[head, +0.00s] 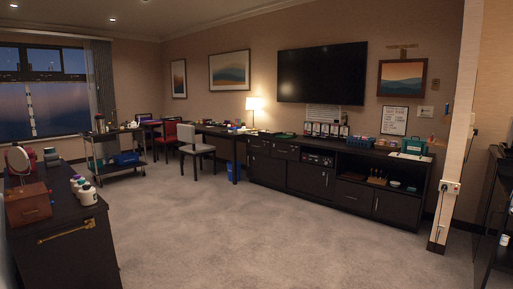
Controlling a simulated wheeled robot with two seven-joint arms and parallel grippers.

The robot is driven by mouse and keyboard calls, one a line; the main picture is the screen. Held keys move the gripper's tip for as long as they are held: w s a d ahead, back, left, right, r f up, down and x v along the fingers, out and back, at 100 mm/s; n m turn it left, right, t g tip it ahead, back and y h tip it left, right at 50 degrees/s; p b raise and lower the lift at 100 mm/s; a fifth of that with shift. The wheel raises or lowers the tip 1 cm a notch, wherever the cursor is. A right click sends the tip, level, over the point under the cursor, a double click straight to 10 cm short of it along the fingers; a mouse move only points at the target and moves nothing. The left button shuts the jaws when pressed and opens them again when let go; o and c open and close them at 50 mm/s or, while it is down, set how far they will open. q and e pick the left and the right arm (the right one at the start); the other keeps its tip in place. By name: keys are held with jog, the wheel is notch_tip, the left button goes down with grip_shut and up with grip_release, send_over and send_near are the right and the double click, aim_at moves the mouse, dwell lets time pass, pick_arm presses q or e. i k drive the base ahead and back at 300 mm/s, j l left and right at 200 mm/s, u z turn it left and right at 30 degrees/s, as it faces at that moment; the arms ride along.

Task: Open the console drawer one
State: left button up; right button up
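A long dark console (275,180) stands against the far wall under the television. It has small upper drawer fronts at its left end, a left one (259,147) and a right one (287,152). A lower front (352,195) sits right of the middle, beside a door-like front (395,208). All these fronts look flush and closed. I cannot tell which is drawer one. Neither of my grippers is in view.
Carpet (225,225) is clear up to the console. A dark cabinet (85,262) with a brass handle stands near left, holding a brown box (28,205). A trolley (112,155) and a pale chair (195,148) stand farther back. A pillar (455,140) rises at right.

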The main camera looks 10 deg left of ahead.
aim_at(254, 144)
jog(key=i+j+u, duration=0.1)
jog(key=i+u, duration=0.35)
jog(key=i, duration=5.65)
jog(key=i+j+z, duration=0.15)
jog(key=i, duration=0.45)
jog(key=i+j, duration=0.1)
jog(key=i, duration=0.55)
jog(key=i+j+z, duration=0.1)
jog(key=i, duration=0.5)
jog(key=i+j, duration=0.2)
jog(key=i, duration=0.4)
jog(key=l+z, duration=0.05)
